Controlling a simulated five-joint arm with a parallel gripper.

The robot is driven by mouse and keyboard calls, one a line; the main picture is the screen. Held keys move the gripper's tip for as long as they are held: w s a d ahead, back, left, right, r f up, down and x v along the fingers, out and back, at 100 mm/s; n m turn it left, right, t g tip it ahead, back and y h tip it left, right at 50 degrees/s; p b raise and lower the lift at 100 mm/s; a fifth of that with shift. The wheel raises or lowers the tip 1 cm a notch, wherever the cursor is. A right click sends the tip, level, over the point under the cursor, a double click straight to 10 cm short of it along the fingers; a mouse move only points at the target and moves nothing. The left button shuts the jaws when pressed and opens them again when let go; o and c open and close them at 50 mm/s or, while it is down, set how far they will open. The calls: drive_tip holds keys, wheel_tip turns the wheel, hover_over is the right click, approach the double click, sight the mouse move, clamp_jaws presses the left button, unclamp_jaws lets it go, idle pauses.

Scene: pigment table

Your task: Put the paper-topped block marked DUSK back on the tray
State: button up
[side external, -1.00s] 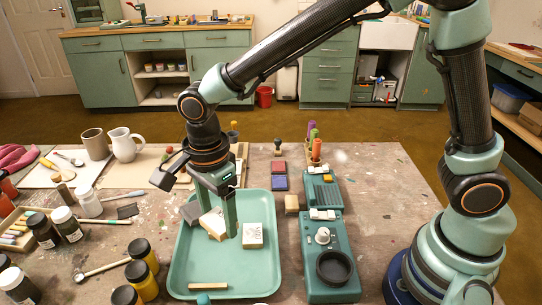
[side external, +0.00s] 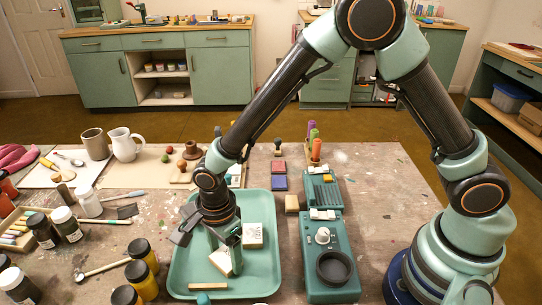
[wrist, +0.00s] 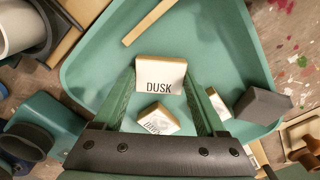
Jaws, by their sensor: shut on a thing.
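The DUSK block (wrist: 160,75), a pale wooden block topped with white paper, sits between the two fingers of my gripper (wrist: 159,92) in the wrist view. In the side view my gripper (side external: 232,262) is shut on this block (side external: 221,262), low over the front middle of the green tray (side external: 262,280). I cannot tell whether the block's underside touches the tray. Another paper-topped block (side external: 252,235) lies on the tray just beyond it; it also shows in the wrist view (wrist: 157,120), its marking unreadable.
A dark grey block (wrist: 262,105) and a white-topped block (wrist: 218,103) lie together on the tray. A wooden stick (side external: 208,286) lies at its front. The green device (side external: 325,250) stands right of the tray; yellow jars (side external: 142,280) stand left. The tray's front right is clear.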

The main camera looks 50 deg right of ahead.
sight(226, 257)
drive_tip(key=shift+f, duration=0.1)
drive_tip(key=o, duration=1.4)
wheel_tip(226, 257, up, 12)
drive_tip(key=s+d+r+n+t, duration=0.2)
drive_tip(key=d+r+n, duration=0.4)
drive_tip(key=d, duration=0.5)
drive_tip(key=s+d+r+n+t, duration=0.3)
drive_tip(key=d+r+n, duration=0.3)
drive_tip(key=d+n, duration=0.5)
drive_tip(key=shift+s+d+r+t, duration=0.2)
drive_tip(key=shift+s+t, duration=0.1)
drive_tip(key=shift+s, duration=0.1)
